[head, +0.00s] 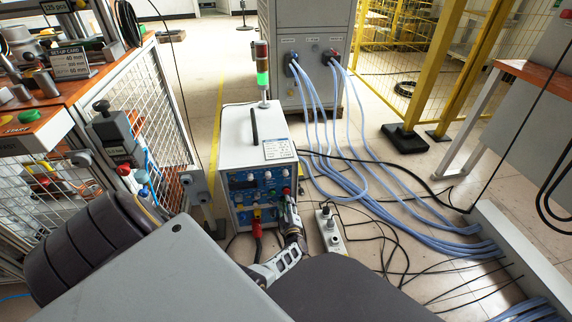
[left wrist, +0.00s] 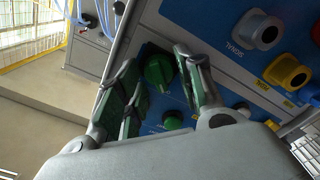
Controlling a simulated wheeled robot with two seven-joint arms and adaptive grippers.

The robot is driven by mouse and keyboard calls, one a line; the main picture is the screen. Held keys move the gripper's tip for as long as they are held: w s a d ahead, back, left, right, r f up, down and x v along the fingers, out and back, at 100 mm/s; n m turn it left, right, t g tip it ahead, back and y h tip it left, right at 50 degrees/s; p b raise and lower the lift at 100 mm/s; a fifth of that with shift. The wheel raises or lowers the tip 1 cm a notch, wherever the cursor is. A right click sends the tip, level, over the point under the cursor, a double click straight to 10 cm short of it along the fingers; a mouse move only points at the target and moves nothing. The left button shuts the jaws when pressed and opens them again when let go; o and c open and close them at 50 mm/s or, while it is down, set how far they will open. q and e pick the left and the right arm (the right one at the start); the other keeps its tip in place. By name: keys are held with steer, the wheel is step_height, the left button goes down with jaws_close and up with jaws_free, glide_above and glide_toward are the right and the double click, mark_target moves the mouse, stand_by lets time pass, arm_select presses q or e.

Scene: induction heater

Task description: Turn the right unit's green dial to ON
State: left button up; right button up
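The white unit (head: 256,141) has a blue front panel with several knobs and sockets. In the left wrist view a round green dial (left wrist: 158,71) with a raised grip is on the blue panel; its setting cannot be read. A second green knob (left wrist: 172,120) is below it. My left gripper (head: 288,205) is at the right side of the panel. In the left wrist view its fingers (left wrist: 158,62) are apart, one on each side of the green dial. Whether they touch it is unclear. My right gripper is not in view.
A stack light (head: 262,72) stands on the unit. Blue hoses (head: 345,160) run across the floor from a grey cabinet (head: 305,60) behind. A white power strip (head: 330,232) and black cables lie to the right. A mesh-sided bench (head: 160,105) stands left.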

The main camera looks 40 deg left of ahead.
arm_select(q)
steer(key=c, duration=0.6)
steer(key=shift+m, duration=0.3)
steer(key=m, duration=0.5)
steer(key=m+p, duration=0.1)
steer(key=m, duration=1.1)
steer(key=shift+w+d, duration=0.2)
steer(key=shift+d, duration=0.05)
steer(key=shift+m, duration=0.3)
steer(key=o, duration=0.7)
